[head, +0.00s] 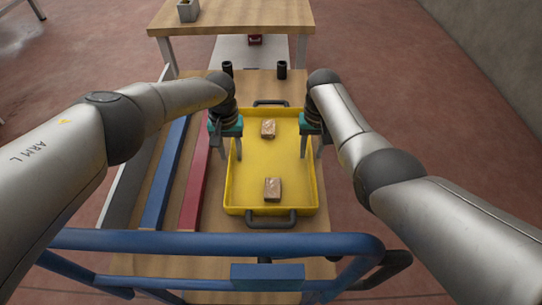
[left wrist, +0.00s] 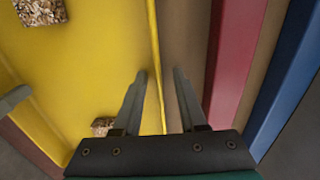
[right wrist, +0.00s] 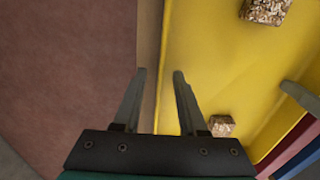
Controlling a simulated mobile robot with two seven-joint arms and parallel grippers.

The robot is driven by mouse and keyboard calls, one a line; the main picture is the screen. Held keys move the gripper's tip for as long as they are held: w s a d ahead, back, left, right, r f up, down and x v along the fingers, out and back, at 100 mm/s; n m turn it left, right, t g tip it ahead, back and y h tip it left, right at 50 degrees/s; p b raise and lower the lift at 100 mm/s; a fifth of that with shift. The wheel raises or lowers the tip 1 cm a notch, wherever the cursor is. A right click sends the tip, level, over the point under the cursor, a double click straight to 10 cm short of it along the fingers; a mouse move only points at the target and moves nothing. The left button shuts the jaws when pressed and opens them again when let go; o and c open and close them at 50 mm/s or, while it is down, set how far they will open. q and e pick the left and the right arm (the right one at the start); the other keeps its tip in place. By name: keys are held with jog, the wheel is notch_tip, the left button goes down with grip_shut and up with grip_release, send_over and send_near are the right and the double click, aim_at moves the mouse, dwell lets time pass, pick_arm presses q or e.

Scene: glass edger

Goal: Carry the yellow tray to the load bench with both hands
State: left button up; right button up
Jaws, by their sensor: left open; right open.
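The yellow tray (head: 262,190) lies flat on a wooden-topped cart (head: 285,88), with black handles at its near and far ends. Neither gripper is closed on the wall. Whether the fingers touch it I cannot tell. A wooden-topped bench (head: 235,14) stands beyond the cart; I cannot tell if it is the load bench.
A red bar (head: 196,180) and a blue bar (head: 164,180) lie left of the tray. The cart's blue rail (head: 210,243) crosses the near side. Two black posts (head: 227,68) (head: 282,70) stand at the far end. A grey container (head: 188,11) sits on the bench. Floor at right is clear.

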pick_arm(q)
grip_shut()
pick_arm(e)
grip_shut()
dwell(1.2)
